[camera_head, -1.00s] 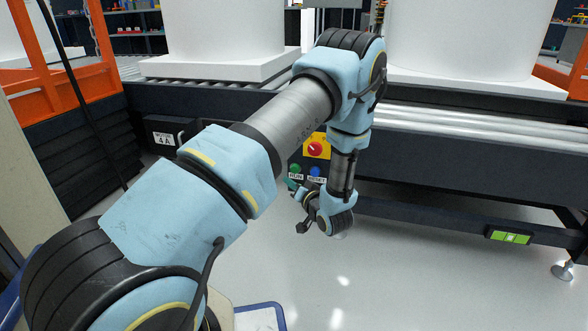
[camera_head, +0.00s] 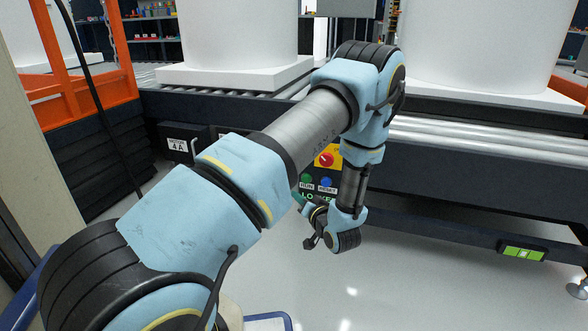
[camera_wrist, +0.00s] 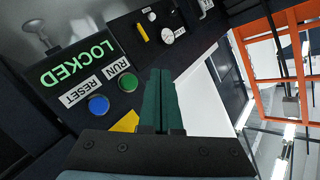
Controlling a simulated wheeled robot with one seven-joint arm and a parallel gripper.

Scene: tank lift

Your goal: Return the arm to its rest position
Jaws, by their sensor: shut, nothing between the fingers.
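My arm (camera_head: 305,130) reaches out over the floor toward the dark conveyor frame, bent down at the elbow. My gripper (camera_wrist: 161,75) shows in the wrist view as two dark green fingers pressed together, shut and empty. In the head view its fingers are mostly hidden by the wrist. The fingers are in front of a control panel. In the wrist view the panel has a blue RESET button (camera_wrist: 98,105), a green RUN button (camera_wrist: 128,82) and a lit green LOCKED display (camera_wrist: 78,63). I cannot tell the exact gap between fingertips and panel.
White tanks on square white bases (camera_head: 235,73) stand on the roller conveyor (camera_head: 480,135). An orange frame (camera_head: 85,105) is at the left. A red knob on yellow (camera_head: 326,159) is above the buttons. Open floor (camera_head: 400,290) lies in front.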

